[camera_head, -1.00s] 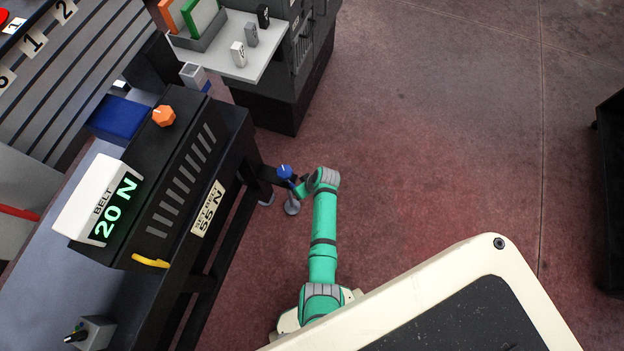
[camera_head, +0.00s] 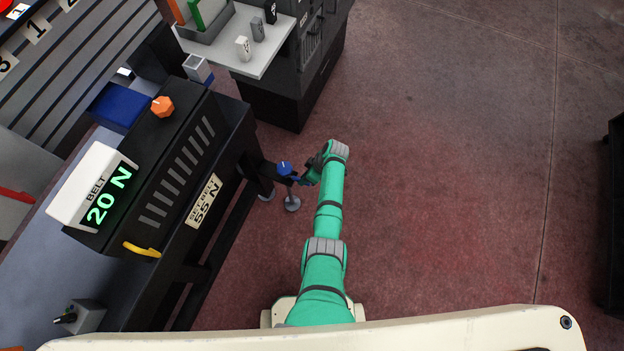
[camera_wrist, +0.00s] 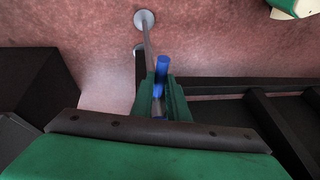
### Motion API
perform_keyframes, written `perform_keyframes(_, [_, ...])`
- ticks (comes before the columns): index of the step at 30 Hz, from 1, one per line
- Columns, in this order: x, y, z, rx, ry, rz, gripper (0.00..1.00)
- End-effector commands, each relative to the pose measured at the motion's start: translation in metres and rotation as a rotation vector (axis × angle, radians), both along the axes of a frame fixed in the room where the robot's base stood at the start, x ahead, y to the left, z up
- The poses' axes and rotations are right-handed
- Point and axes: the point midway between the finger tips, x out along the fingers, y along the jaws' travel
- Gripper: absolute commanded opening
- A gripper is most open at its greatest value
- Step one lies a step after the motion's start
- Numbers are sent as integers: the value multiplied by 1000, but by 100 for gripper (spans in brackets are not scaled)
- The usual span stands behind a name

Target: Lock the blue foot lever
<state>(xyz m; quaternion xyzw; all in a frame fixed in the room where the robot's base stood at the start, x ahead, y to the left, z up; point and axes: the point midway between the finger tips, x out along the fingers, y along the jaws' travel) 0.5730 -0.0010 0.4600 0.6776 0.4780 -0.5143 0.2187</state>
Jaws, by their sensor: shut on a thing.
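The blue foot lever (camera_head: 285,168) sits on a dark bracket at the table's lower right corner in the head view, above a thin metal leg with a round foot (camera_head: 292,204). My gripper (camera_head: 306,179) reaches it from the right at low height. In the wrist view the blue lever (camera_wrist: 161,66) stands between the two green fingers of my gripper (camera_wrist: 161,90), which are shut on it. The fingers cover its lower part. The round foot also shows in the wrist view (camera_wrist: 144,19). Whether the lever is locked cannot be told.
A dark cabinet with a white shelf (camera_head: 250,45) stands behind. The red floor (camera_head: 450,170) to the right is clear.

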Motion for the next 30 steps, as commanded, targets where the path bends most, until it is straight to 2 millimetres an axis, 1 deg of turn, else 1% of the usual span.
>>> perform_keyframes(6, [0, 6, -1, -1, 3, 31, 0])
perform_keyframes(16, [0, 7, -1, -1, 1, 34, 0])
perform_keyframes(17, [1, 7, -1, -1, 1, 34, 19])
perform_keyframes(18, [1, 7, -1, -1, 1, 34, 29])
perform_keyframes(19, [1, 7, -1, -1, 1, 34, 33])
perform_keyframes(27, [1, 6, 0, 0, 0, 31, 33])
perform_keyframes(30, [2, 5, 3, -1, -1, 30, 33])
